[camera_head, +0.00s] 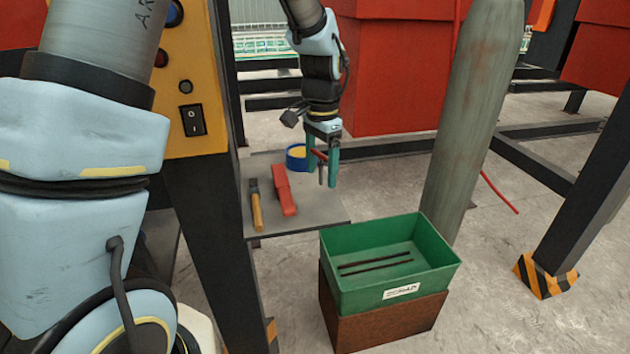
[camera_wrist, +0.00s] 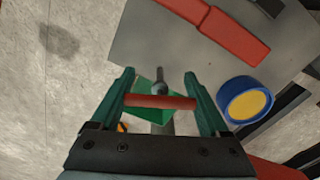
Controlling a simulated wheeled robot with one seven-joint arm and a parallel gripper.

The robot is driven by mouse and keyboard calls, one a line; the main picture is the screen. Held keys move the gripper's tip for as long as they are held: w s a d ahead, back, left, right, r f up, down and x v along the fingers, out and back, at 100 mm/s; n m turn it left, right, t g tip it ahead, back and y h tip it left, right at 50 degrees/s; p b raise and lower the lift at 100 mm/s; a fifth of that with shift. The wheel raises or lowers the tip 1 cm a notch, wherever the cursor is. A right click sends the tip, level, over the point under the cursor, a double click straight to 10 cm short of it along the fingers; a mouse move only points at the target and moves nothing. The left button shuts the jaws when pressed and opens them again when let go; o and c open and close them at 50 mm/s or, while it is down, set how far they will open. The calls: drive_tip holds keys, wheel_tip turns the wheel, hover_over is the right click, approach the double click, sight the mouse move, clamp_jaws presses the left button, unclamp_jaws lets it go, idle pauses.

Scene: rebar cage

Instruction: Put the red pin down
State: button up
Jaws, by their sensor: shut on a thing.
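My gripper (camera_head: 321,180) hangs in the air above the right part of the grey shelf. It also shows in the wrist view (camera_wrist: 159,75), with its green fingers closed on the red pin (camera_wrist: 160,102). The pin has a red crossbar spanning between the fingers and a grey metal shank. In the head view the pin (camera_head: 319,154) sits between the fingers with its shank pointing down. The pin looks clear of the shelf, though the exact height is hard to tell.
The grey shelf (camera_head: 318,217) holds a hammer (camera_head: 256,206), a red tool (camera_head: 284,190) and a blue-and-yellow roll (camera_head: 297,157). A green bin (camera_head: 345,295) with dark rods inside stands on a brown box (camera_head: 385,326) in front. A grey column (camera_head: 470,120) rises at right.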

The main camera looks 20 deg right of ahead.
drive_tip(key=shift+f+p, duration=0.4)
drive_tip(key=shift+f, duration=1.8)
drive_tip(key=shift+f, duration=0.15)
drive_tip(key=o, duration=1.3)
wheel_tip(320, 180, up, 12)
drive_tip(key=shift+r+b, duration=0.15)
drive_tip(key=shift+b, duration=0.7)
